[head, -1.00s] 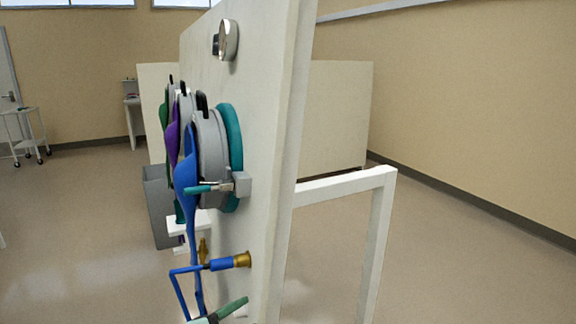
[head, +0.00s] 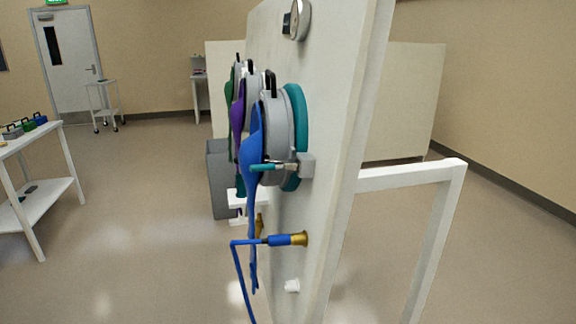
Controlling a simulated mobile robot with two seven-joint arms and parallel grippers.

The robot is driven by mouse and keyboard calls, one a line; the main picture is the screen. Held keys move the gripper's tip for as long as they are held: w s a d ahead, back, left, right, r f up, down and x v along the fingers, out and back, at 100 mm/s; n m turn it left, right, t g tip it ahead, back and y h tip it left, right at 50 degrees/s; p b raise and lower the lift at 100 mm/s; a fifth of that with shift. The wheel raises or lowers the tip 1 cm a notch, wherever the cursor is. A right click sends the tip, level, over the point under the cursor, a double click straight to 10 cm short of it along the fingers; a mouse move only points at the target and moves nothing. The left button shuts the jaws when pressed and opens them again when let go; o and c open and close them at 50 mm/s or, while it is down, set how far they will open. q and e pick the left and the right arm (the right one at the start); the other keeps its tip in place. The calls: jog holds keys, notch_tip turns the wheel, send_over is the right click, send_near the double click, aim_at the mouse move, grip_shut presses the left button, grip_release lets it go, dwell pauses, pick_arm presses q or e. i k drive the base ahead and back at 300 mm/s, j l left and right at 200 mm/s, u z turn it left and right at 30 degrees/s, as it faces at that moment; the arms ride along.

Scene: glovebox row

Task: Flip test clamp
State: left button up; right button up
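A clamp with a teal handle (head: 263,167) and a grey block (head: 306,165) sits on the side of the nearest port on the white panel (head: 335,120). Its handle points left, across the blue glove (head: 254,150). The port has a grey round cover (head: 276,140) with a black grip on top and a teal ring (head: 296,115) behind it. Neither of my grippers shows in the head view.
Purple (head: 238,115) and green gloves hang at ports farther along the panel. A blue hose (head: 236,270) joins a brass fitting (head: 300,239) below the clamp. A white frame (head: 420,175) projects right. A white table (head: 40,150) stands left; open floor lies between.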

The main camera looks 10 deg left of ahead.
aim_at(254, 168)
jog(key=z, duration=0.25)
jog(key=j+z, duration=0.45)
jog(key=i+j+z, duration=0.1)
jog(key=j+z, duration=0.15)
jog(key=z, duration=0.25)
jog(key=j+z, duration=0.15)
jog(key=j, duration=0.3)
jog(key=k+j+z, duration=0.2)
jog(key=j, duration=0.25)
jog(key=k+j, duration=0.1)
jog(key=j, duration=0.4)
jog(key=k+j, duration=0.1)
jog(key=j, duration=0.4)
jog(key=j+z, duration=0.1)
jog(key=j, duration=0.4)
jog(key=k, duration=0.1)
